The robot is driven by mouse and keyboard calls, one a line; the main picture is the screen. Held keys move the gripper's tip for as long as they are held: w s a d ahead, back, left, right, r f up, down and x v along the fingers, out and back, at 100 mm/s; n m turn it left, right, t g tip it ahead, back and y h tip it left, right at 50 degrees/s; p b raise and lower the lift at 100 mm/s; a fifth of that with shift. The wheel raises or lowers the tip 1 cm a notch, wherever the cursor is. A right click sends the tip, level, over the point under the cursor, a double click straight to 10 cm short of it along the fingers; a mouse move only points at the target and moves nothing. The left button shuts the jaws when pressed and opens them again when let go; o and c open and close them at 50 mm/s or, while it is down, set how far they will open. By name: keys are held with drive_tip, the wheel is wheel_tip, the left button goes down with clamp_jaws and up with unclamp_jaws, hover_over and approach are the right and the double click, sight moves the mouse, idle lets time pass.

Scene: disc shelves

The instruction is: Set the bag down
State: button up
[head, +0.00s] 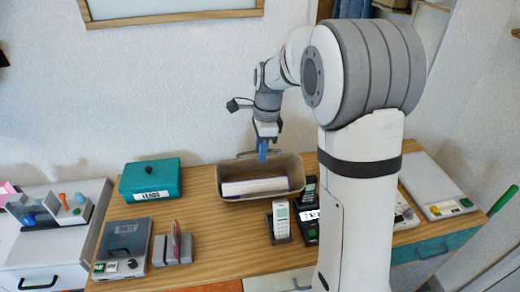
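A tan, open-topped container (289,163) with a grey handle at its back edge, which may be the bag, is on or just above the wooden desk. I cannot tell whether its base touches the desk. A white block with a purple edge (255,187) lies in it. My gripper (262,152) points down at the container's back rim, beside the handle. Its blue fingers show as one narrow strip. Whether they hold the rim or handle, or are apart, is too small to tell.
A teal box (151,180) and a dark case (123,245) stand at left on the wooden desk (215,240). A card holder (173,248) is beside the case. Bare desk lies front-centre.

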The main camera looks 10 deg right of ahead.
wheel_tip(320, 180, up, 12)
drive_tip(key=d+b, duration=0.1)
drive_tip(key=d, duration=0.1)
drive_tip(key=s+d+f+n+t, duration=0.1)
drive_tip(key=s+n+t, duration=0.1)
drive_tip(key=s+n, duration=0.7)
drive_tip(key=s, duration=0.4)
drive_tip(key=shift+s+h, duration=0.25)
drive_tip(key=shift+h, duration=0.15)
drive_tip(key=s+f+n, duration=0.2)
drive_tip(key=s+n, duration=0.1)
drive_tip(key=s+f+n+t, duration=0.1)
drive_tip(key=s+f+n, duration=0.1)
drive_tip(key=s+n, duration=0.1)
drive_tip(key=s+d+f+n+t, duration=0.1)
drive_tip(key=s+f+n, duration=0.1)
drive_tip(key=s, duration=0.2)
drive_tip(key=shift+s+n+h, duration=0.3)
drive_tip(key=shift+n, duration=0.1)
drive_tip(key=shift+s+a+f, duration=0.15)
drive_tip(key=shift+a+f, duration=0.05)
drive_tip(key=shift+f, duration=0.25)
